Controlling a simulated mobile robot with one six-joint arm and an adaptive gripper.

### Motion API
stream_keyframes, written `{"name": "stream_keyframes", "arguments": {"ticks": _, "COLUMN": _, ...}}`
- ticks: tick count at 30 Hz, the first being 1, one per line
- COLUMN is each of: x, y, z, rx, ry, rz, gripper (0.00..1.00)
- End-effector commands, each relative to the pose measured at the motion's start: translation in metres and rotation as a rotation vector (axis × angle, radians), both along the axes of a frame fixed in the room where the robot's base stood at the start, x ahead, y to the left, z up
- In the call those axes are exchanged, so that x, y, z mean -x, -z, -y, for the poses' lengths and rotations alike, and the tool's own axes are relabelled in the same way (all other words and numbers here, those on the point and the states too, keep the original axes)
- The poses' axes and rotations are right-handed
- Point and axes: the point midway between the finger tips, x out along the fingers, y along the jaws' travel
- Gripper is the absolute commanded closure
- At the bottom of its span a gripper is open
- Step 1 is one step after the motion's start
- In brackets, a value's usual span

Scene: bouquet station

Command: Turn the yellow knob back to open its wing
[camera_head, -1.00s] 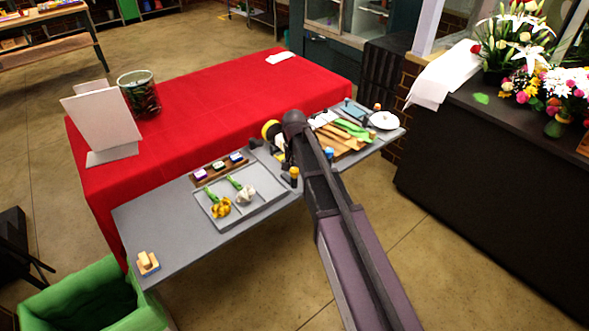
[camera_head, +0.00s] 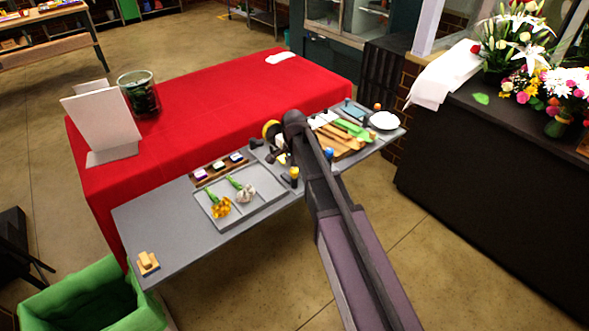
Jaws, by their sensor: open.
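A small yellow knob (camera_head: 294,172) stands upright on a dark base at the front edge of the grey table (camera_head: 170,228), just right of the divided tray. My arm reaches over the table from the lower right, and its bent joint hides part of the middle. My gripper (camera_head: 277,153) is small and dark in this view, behind and slightly left of the yellow knob. It appears apart from the knob and holds nothing that I can see. The fingertips are hard to make out. I cannot tell which panel is the knob's wing.
A blue knob (camera_head: 328,153) stands right of my arm and an orange knob (camera_head: 377,106) farther back. The tray (camera_head: 262,203) holds two flowers. Wooden boards (camera_head: 343,147) and a white plate (camera_head: 384,120) lie at right. The table's left part is mostly clear.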

Motion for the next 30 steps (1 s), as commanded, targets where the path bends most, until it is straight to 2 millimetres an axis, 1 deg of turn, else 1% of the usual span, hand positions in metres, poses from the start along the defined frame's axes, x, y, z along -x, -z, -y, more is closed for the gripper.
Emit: {"name": "stream_keyframes", "arguments": {"ticks": 30, "x": 0.0000, "y": 0.0000, "z": 0.0000, "rx": 0.000, "ry": 0.677, "rz": 0.000, "gripper": 0.21}}
